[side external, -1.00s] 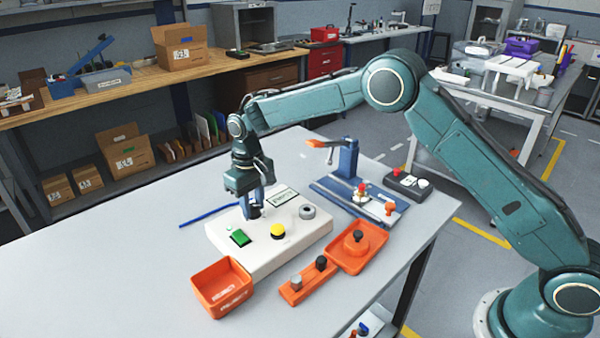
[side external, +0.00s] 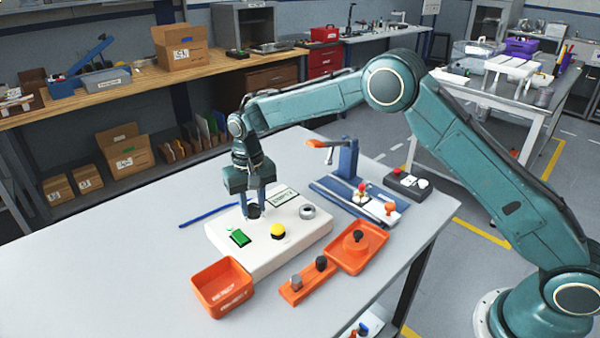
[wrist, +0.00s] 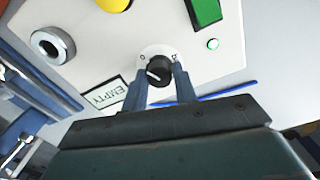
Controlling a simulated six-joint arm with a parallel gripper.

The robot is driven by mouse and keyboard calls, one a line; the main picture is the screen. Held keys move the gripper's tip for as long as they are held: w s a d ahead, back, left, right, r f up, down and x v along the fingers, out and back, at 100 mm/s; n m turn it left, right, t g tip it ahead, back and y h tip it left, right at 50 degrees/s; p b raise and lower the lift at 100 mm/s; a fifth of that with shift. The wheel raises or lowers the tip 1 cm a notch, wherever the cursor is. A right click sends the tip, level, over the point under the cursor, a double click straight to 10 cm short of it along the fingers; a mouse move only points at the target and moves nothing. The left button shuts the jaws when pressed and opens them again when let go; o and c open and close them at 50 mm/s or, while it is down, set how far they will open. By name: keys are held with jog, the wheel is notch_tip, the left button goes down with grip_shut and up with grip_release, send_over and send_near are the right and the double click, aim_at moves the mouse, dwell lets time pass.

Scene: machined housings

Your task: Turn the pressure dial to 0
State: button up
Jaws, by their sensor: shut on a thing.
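The pressure dial is a black knob (wrist: 160,71) on a round white plate on the pale control box (side external: 285,248). In the wrist view a mark like 0 shows at the plate's upper left and another mark at its upper right. My gripper (wrist: 160,75) is shut on the knob, with one blue finger on each side. In the side view my gripper (side external: 256,211) points down at the box's back left part, and the knob is mostly hidden between the fingers.
The box also carries a green switch (side external: 240,237), a yellow button (side external: 278,231), a grey ring (side external: 307,211) and an EMPTY label (wrist: 105,94). An orange bin (side external: 222,287) and an orange tray (side external: 357,247) stand close by. The table's left side is mostly clear.

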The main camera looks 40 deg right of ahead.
aim_at(253, 205)
jog(key=o, duration=1)
jog(key=shift+c, duration=0.2)
notch_tip(253, 205, up, 14)
dwell(0.4)
